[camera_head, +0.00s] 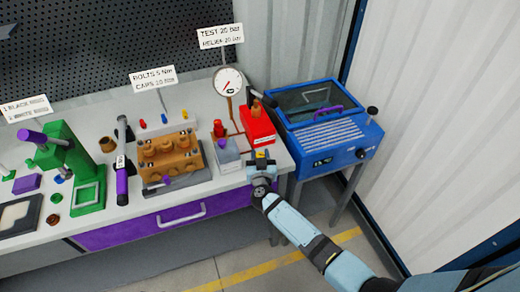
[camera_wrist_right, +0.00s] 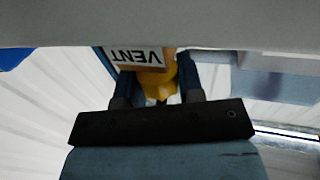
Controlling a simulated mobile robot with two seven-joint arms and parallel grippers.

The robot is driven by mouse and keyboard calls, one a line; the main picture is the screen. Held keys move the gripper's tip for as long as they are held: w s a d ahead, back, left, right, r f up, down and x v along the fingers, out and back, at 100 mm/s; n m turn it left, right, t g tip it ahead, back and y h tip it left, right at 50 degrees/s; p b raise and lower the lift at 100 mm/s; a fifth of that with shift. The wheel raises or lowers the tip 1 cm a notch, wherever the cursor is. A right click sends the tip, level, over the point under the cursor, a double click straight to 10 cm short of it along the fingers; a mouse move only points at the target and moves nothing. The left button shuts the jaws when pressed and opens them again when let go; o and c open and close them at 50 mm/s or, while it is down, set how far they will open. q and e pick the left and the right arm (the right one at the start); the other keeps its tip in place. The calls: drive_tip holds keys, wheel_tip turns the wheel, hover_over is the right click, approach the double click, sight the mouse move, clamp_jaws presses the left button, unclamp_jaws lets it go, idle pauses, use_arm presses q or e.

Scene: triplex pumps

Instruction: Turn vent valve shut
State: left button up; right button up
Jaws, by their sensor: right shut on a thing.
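The yellow vent valve handle (camera_wrist_right: 156,82) sits between the two fingers of my right gripper (camera_wrist_right: 155,75) in the right wrist view. A white label reading VENT (camera_wrist_right: 135,57) is beside it, upside down in this view. In the head view my right gripper (camera_head: 262,162) is at the front right edge of the workbench, in front of the red pump box (camera_head: 257,123). It is shut on the handle. The valve is mostly hidden by the gripper in the head view. My left gripper is not in view.
A pressure gauge (camera_head: 228,82) stands behind a grey block (camera_head: 227,156). A blue machine (camera_head: 325,130) is on a stand at the right. An orange pump block (camera_head: 165,150) and a green press (camera_head: 65,150) are to the left. The floor in front is clear.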

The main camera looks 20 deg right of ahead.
drive_tip(key=shift+m+h, duration=0.4)
drive_tip(key=shift+h, duration=0.2)
drive_tip(key=shift+a+p, duration=0.1)
drive_tip(key=shift+p, duration=0.2)
drive_tip(key=shift+f+g+h, duration=0.1)
drive_tip(key=shift+g+h, duration=0.2)
drive_tip(key=o, duration=0.9)
drive_tip(key=shift+s, duration=0.1)
